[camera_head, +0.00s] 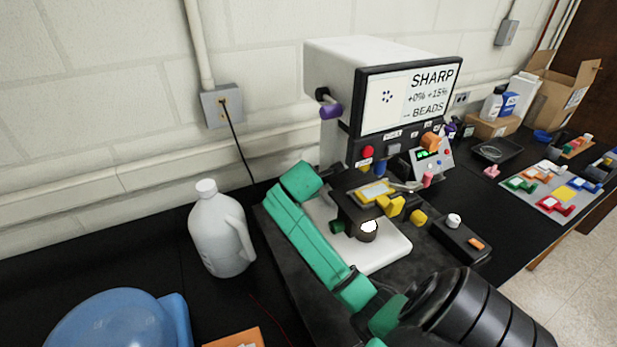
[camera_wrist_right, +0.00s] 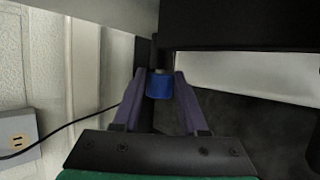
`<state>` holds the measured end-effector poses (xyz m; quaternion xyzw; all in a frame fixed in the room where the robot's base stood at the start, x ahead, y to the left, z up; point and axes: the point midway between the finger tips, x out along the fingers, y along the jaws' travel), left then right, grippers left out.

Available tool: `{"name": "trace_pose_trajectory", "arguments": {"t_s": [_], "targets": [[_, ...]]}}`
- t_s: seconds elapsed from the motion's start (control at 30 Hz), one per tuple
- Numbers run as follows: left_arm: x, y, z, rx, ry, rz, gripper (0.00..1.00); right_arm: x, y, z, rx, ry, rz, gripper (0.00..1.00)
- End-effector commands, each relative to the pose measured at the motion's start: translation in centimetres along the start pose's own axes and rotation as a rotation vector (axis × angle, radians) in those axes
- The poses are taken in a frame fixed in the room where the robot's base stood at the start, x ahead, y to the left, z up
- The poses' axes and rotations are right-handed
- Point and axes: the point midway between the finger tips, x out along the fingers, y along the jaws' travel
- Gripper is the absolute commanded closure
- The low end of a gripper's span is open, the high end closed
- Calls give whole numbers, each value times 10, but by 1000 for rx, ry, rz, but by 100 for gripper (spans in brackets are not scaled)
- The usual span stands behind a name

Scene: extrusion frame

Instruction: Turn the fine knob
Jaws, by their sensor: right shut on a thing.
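A small blue knob (camera_wrist_right: 158,86) on a dark stem sits between the two purple-grey fingers of my right gripper (camera_wrist_right: 159,93) in the right wrist view. The fingers are shut on its sides. In the head view my green right arm reaches up from the lower right to the left side of the instrument (camera_head: 345,60), whose screen (camera_head: 408,95) reads SHARP. The right fingertips and the blue knob are hidden there. A purple knob (camera_head: 330,109) sticks out of the instrument's left side, above my arm. My left gripper is not in view.
A white jug (camera_head: 220,235) stands left of my right arm. A wall outlet (camera_head: 224,104) with a black cable is behind. A small black box (camera_head: 460,238) with a white knob lies right of the instrument.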

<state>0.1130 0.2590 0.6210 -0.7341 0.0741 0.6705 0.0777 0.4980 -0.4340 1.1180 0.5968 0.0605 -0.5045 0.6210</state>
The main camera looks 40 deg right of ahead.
Motion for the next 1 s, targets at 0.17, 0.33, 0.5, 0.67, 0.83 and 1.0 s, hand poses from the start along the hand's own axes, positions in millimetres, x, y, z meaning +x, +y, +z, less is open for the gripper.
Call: {"name": "trace_pose_trajectory", "arguments": {"t_s": [0.17, 0.33, 0.5, 0.67, 0.83, 1.0], "targets": [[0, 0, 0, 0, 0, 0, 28, 0, 0, 0, 0, -1, -2, 28], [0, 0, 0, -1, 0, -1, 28, 0, 0, 0, 0, -1, -2, 28], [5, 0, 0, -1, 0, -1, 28, -11, 0, -1, 1, 1, 2, 28], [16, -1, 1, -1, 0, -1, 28, -45, -1, -1, 1, 2, 3, 28], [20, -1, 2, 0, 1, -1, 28, -72, 0, 0, 1, 0, 1, 28], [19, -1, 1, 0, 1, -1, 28, -75, 0, 1, 0, -1, -2, 28]]}}
